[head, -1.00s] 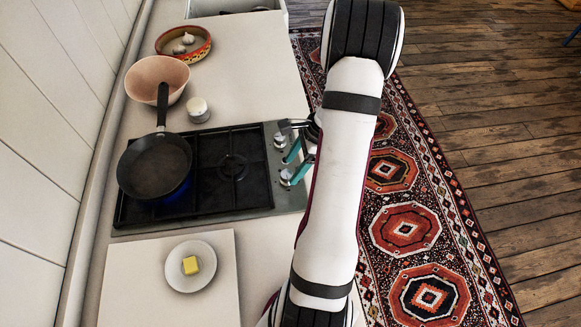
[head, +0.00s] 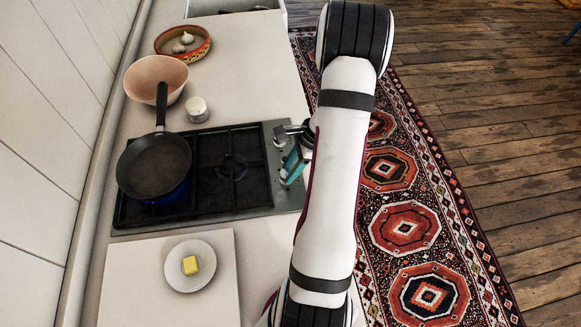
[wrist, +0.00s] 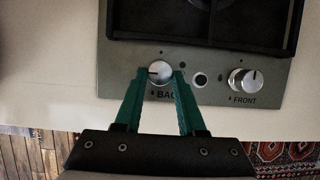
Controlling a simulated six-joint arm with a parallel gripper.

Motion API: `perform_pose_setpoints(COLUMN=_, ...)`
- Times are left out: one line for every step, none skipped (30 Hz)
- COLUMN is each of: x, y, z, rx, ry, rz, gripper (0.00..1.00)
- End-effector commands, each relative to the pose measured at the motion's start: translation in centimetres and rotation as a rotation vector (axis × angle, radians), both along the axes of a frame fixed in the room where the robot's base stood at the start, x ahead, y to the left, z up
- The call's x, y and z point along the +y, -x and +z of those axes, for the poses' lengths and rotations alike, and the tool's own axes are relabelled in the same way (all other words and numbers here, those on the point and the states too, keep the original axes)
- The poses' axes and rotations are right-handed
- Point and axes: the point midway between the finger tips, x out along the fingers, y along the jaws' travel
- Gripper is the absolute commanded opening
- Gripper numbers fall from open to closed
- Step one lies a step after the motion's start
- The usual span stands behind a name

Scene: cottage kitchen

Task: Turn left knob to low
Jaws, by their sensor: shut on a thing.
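The left knob, a silver dial over the lettering "BAC", is at the upper middle of the wrist view (wrist: 160,71). A dark mark on its face points left. My gripper (wrist: 159,76) has its teal fingers shut on this knob, one tip at each side. In the head view, my gripper (head: 290,168) is at the hob's right-hand panel, and the fingers partly hide the knob. The right knob (wrist: 244,81), marked "FRONT", stands free to the right in the wrist view. The hob (head: 240,213) has a blue glow under the pan.
A black frying pan (head: 154,166) sits on the left burner, its handle pointing away. A plate (head: 205,279) with butter (head: 190,265) is on the near counter. A pink bowl (head: 173,72), a white jar (head: 197,108) and a dish of garlic (head: 165,44) stand beyond the hob.

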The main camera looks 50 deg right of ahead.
Motion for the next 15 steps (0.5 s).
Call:
perform_pose_setpoints(x=-0.02, y=0.0, z=0.03, rx=0.0, ry=0.0, rz=0.002, gripper=0.0)
perform_pose_setpoints(x=-0.02, y=0.0, z=0.03, rx=0.0, ry=0.0, rz=0.004, gripper=0.0)
perform_pose_setpoints(x=-0.02, y=-0.01, z=0.03, rx=0.0, ry=0.0, rz=0.009, gripper=0.0)
perform_pose_setpoints(x=-0.04, y=-0.02, z=0.03, rx=0.0, ry=0.0, rz=0.014, gripper=0.0)
perform_pose_setpoints(x=-0.05, y=-0.02, z=0.02, rx=0.0, ry=0.0, rz=0.022, gripper=0.0)
perform_pose_setpoints(x=-0.08, y=-0.04, z=0.02, rx=0.001, ry=0.001, rz=0.035, gripper=0.0)
perform_pose_setpoints(x=-0.09, y=-0.05, z=0.02, rx=0.0, ry=0.0, rz=0.045, gripper=0.0)
perform_pose_setpoints(x=-0.08, y=-0.07, z=0.02, rx=0.0, ry=0.0, rz=0.058, gripper=0.0)
perform_pose_setpoints(x=-0.09, y=-0.08, z=0.01, rx=0.0, ry=0.0, rz=0.08, gripper=0.0)
perform_pose_setpoints(x=-0.12, y=-0.1, z=0.01, rx=0.0, ry=0.0, rz=0.097, gripper=0.0)
perform_pose_setpoints(x=-0.13, y=-0.14, z=0.01, rx=0.0, ry=0.0, rz=0.117, gripper=0.0)
perform_pose_setpoints(x=-0.16, y=-0.16, z=0.02, rx=-0.001, ry=0.001, rz=0.147, gripper=0.0)
perform_pose_setpoints(x=-0.17, y=-0.19, z=0.02, rx=-0.001, ry=0.001, rz=0.17, gripper=0.0)
perform_pose_setpoints(x=-0.19, y=-0.22, z=0.03, rx=-0.001, ry=0.001, rz=0.196, gripper=0.0)
perform_pose_setpoints(x=-0.23, y=-0.25, z=0.02, rx=0.0, ry=0.001, rz=0.23, gripper=0.0)
